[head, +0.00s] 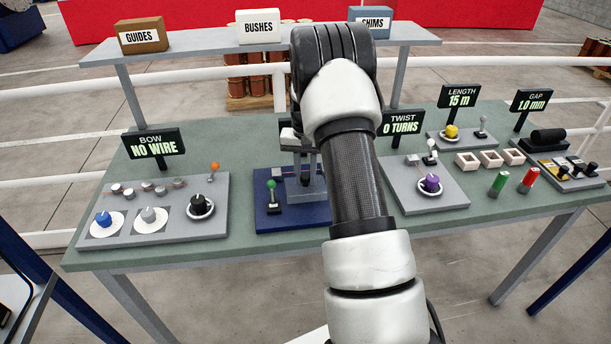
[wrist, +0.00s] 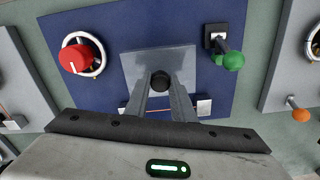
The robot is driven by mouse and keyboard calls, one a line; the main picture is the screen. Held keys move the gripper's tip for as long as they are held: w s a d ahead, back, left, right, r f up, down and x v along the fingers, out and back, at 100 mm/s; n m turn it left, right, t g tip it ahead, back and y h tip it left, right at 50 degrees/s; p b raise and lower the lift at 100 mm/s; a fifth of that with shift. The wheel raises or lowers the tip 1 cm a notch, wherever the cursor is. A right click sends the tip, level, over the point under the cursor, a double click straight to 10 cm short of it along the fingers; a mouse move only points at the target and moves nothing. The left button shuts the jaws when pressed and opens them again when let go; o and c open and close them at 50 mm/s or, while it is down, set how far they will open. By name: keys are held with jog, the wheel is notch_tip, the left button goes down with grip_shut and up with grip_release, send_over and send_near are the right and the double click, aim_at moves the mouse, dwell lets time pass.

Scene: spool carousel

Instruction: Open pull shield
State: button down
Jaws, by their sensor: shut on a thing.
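The pull shield (wrist: 185,62) is a grey plate on a dark blue panel (wrist: 110,30) in the wrist view. A round black knob (wrist: 160,80) stands at its middle. My gripper (wrist: 161,92) is shut on this knob, with one grey finger on either side. In the head view the blue panel (head: 266,218) is near the middle of the table, and my arm hides much of it. Whether the shield has shifted from its closed place I cannot tell.
On the blue panel are a green-tipped lever (wrist: 232,61) and a red dial (wrist: 75,58). The bow panel (head: 125,235), marked NO WIRE, lies left in the head view. The twist panel (head: 405,195) lies right. A shelf with labelled boxes (head: 258,27) spans the back.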

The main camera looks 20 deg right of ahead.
aim_at(305, 175)
jog(key=shift+w, duration=0.15)
jog(key=c, duration=1.5)
grip_release()
notch_tip(305, 175, up, 18)
jog(key=shift+f, duration=0.2)
